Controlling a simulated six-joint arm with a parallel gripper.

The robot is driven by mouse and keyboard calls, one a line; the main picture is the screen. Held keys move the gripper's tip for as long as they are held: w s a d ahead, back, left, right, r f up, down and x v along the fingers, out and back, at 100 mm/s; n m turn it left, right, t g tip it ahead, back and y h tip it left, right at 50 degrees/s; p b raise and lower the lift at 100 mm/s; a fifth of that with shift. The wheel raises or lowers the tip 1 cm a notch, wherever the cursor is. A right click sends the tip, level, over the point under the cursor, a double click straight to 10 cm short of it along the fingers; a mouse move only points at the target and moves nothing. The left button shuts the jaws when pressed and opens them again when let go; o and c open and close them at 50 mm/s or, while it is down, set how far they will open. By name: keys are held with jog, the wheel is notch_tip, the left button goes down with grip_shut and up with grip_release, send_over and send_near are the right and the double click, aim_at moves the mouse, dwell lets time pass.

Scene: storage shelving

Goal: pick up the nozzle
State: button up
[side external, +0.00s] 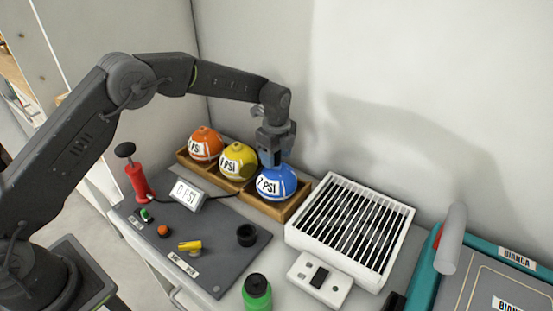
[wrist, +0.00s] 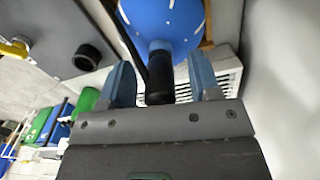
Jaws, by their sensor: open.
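A black cylindrical piece, apparently the nozzle (wrist: 160,85), sits at a blue neck against the blue ball in the wrist view. My gripper (wrist: 160,62) is open, with one blue-grey finger on each side of this piece and gaps visible on both sides. In the side view my gripper (side external: 271,158) points down just above the blue ball (side external: 277,184), which bears a PSI label. The nozzle is hidden there by the gripper. A thin black hose runs from the red pump (side external: 137,183) toward the blue ball; its end is not clear.
The orange ball (side external: 204,140) and yellow ball (side external: 238,158) share the wooden tray (side external: 296,207) with the blue one. A "0 PSI" display (side external: 186,194) stands on the grey mat (side external: 215,266). A white slatted box (side external: 403,247) stands right of the tray; a wall is behind.

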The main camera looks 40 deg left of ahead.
jog(key=c, duration=1)
jog(key=shift+c, duration=0.2)
jog(key=shift+r, duration=0.1)
jog(key=shift+r, duration=0.5)
jog(key=r, duration=0.2)
jog(key=a+r, duration=0.1)
jog(key=shift+s+r, duration=0.15)
jog(key=shift+r, duration=0.2)
jog(key=s+a+r, duration=0.3)
jog(key=a+r, duration=0.3)
jog(key=a, duration=0.3)
jog(key=w+a+f, duration=0.2)
jog(key=w+a, duration=0.1)
jog(key=a, duration=0.1)
jog(key=shift+w+a+f, duration=0.15)
jog(key=shift+a, duration=0.1)
